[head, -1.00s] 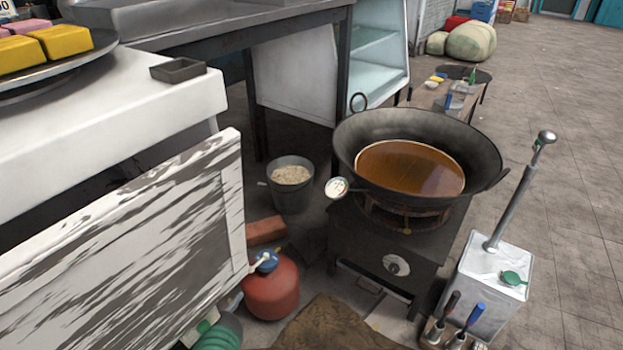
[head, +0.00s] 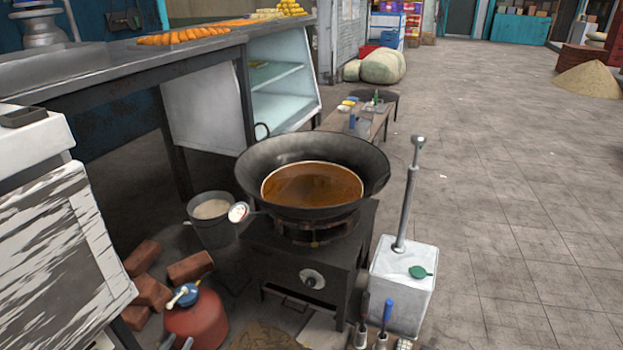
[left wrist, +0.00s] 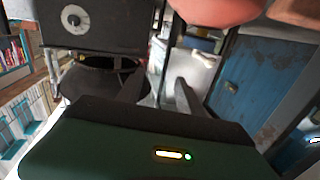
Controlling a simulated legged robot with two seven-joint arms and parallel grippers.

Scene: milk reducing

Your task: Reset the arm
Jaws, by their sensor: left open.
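My left gripper (left wrist: 160,95) shows in the left wrist view with its two dark fingers apart and nothing between them. Small grey tips at the bottom edge of the head view, by the red gas bottle (head: 195,322), may be part of it. My right gripper is in neither view. A large dark wok (head: 262,158) with brown liquid (head: 312,184) sits on a black stove (head: 300,262) in the head view. A round white dial (head: 238,212) shows at the wok's left side.
A grey bucket (head: 212,222) and several bricks (head: 150,292) lie left of the stove. A white can with a pump (head: 402,285) stands right of it. A white counter (head: 40,140) is at the left, a steel table (head: 110,72) behind. Open tiled floor (head: 520,220) lies right.

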